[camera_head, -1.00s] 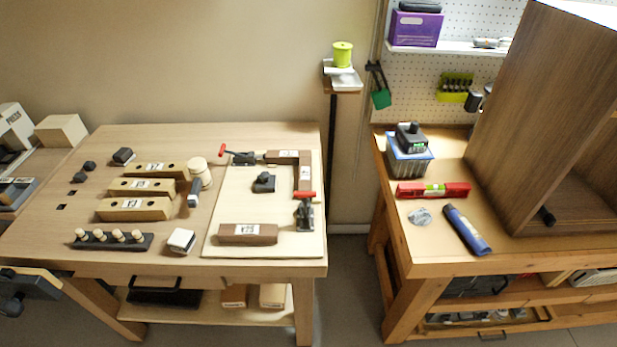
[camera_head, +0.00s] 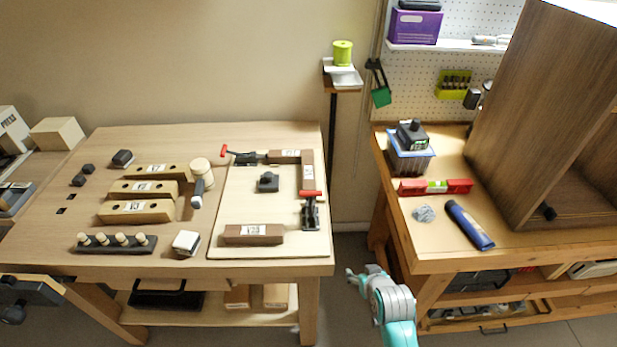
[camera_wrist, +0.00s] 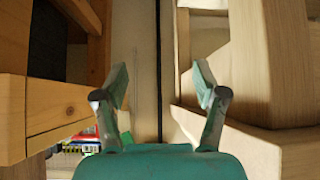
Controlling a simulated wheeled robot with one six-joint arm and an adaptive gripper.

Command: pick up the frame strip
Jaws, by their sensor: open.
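A dark brown strip with a white label (camera_head: 252,234), which looks like the loose frame strip, lies on the front of the pale board on the left bench. Two similar labelled brown strips, the upper one (camera_head: 285,156) and the right one (camera_head: 308,177), meet at a corner on the board. Red-handled clamps (camera_head: 310,205) are at their ends. My gripper (camera_head: 355,275) is in the gap between the benches, right of the board and apart from the strips. In the wrist view its two fingers (camera_wrist: 160,82) are spread with nothing between them.
Three wooden blocks (camera_head: 142,189), a peg rack (camera_head: 115,244) and a white-topped block (camera_head: 186,243) stand left of the board (camera_head: 226,200). The right bench (camera_head: 440,262) holds a red level (camera_head: 435,187), a blue tube (camera_head: 469,224) and a large cabinet (camera_head: 530,120).

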